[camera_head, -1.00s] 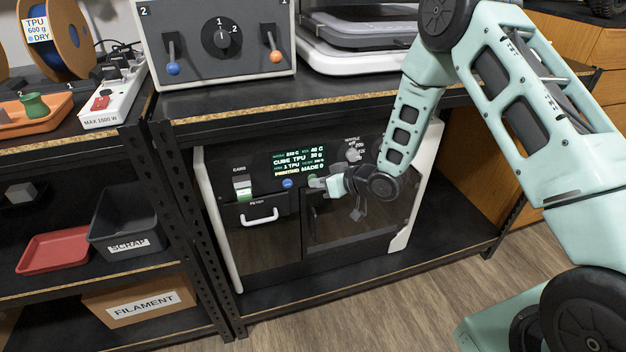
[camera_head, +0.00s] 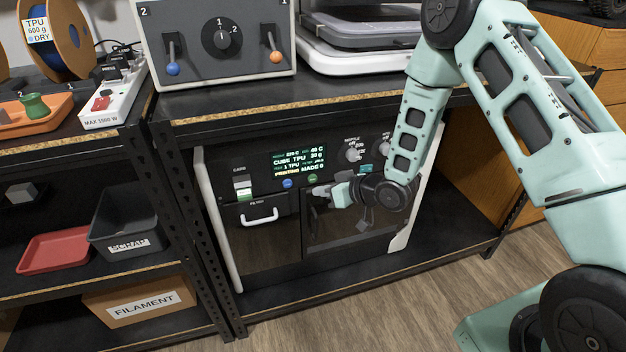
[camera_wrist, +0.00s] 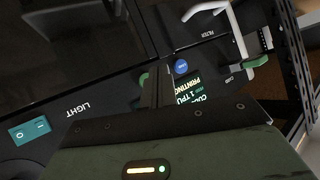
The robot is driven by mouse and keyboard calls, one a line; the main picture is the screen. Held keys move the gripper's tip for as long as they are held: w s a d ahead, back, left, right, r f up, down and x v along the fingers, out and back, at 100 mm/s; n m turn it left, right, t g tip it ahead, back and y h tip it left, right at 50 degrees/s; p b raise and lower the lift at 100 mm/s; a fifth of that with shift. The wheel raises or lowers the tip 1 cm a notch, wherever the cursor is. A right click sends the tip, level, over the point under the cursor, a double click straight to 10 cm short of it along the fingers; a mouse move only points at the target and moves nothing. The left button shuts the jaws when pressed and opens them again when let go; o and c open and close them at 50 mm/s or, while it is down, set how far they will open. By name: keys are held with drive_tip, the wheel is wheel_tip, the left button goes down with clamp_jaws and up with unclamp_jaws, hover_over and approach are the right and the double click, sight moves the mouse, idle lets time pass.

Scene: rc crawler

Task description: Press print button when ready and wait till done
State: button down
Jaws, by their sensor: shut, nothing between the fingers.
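The printer (camera_head: 222,240) sits on the black shelf, its control panel facing me. Its screen (camera_head: 298,161) shows CUBE TPU, PRINTING and what looks like MADE 0. A green button (camera_head: 312,178) and a blue button (camera_head: 288,183) are below the screen. My gripper (camera_head: 316,191) is shut and empty, with its tips just below the green button in the head view. In the wrist view, the green button (camera_wrist: 143,80) is beside my fingertips (camera_wrist: 160,70), partly hidden by them. The blue button (camera_wrist: 181,66) is on their other side. I cannot tell any contact.
The panel also has a nozzle knob (camera_head: 352,154), a teal light switch (camera_head: 365,169) and a filter handle (camera_head: 262,217). A grey control box (camera_head: 180,20) stands on the shelf above. A scrap bin (camera_head: 105,232) is at left. Floor in front is clear.

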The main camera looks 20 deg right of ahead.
drive_tip(key=shift+s, duration=1.55)
drive_tip(key=s+a+r+n+g+h, duration=0.2)
drive_tip(key=s+a+r+g+h, duration=0.25)
drive_tip(key=s+a+r, duration=0.4)
drive_tip(key=s+r+g+h, duration=0.15)
drive_tip(key=s+r, duration=0.25)
drive_tip(key=s, duration=0.4)
drive_tip(key=s+d+r+n+g, duration=0.1)
drive_tip(key=s+r+g, duration=0.15)
drive_tip(key=s, duration=0.45)
drive_tip(key=s+r+g+h, duration=0.1)
drive_tip(key=s+r, duration=0.4)
drive_tip(key=s, duration=0.3)
wheel_tip(320, 180, up, 15)
drive_tip(key=p, duration=1.5)
drive_tip(key=shift+d+f, duration=0.15)
drive_tip(key=shift+d, duration=0.05)
idle(0.9)
